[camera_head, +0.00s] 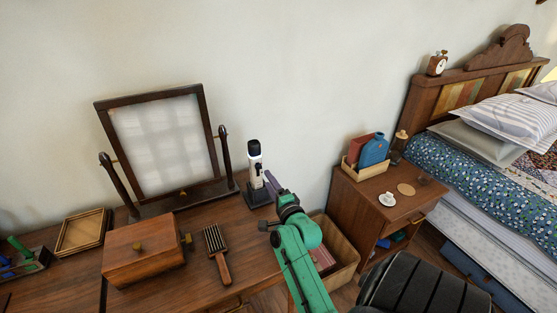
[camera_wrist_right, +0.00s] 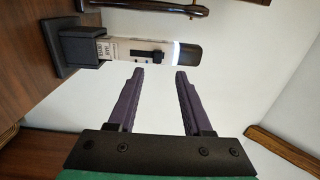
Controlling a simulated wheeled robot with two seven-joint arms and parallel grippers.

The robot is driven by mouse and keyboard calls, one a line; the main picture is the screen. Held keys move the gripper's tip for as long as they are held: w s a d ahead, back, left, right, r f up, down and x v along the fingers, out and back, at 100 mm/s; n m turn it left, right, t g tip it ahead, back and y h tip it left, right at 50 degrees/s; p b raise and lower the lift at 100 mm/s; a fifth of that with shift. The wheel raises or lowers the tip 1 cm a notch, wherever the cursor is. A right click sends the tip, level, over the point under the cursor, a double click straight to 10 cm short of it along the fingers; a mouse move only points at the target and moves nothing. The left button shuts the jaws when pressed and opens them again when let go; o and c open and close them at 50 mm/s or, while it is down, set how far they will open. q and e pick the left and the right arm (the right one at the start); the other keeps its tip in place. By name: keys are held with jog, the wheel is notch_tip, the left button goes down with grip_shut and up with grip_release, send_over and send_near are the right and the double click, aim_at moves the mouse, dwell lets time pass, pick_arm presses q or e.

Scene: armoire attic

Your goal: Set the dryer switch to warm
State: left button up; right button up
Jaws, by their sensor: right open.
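The dryer (camera_head: 255,165) is a white and black handheld unit standing upright in a dark stand (camera_head: 258,193) at the right end of the dressing table, beside the mirror. In the right wrist view the dryer (camera_wrist_right: 128,50) appears sideways, with a printed label (camera_wrist_right: 107,50) near the stand and a black slider switch (camera_wrist_right: 148,54) on its body. The switch setting cannot be read. My right gripper (camera_wrist_right: 160,72) is open and empty, its two purple fingers pointing at the dryer, apparently a little short of it. In the head view the right gripper (camera_head: 271,182) is just right of the dryer.
A shallow wooden tray (camera_head: 82,233) lies at left. A nightstand (camera_head: 352,205), cardboard box (camera_head: 348,258) and dark chair (camera_head: 425,285) are at right.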

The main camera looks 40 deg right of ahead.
jog(key=p+v, duration=0.1)
jog(key=v, duration=0.6)
jog(key=shift+s, duration=0.25)
jog(key=shift+a, duration=0.1)
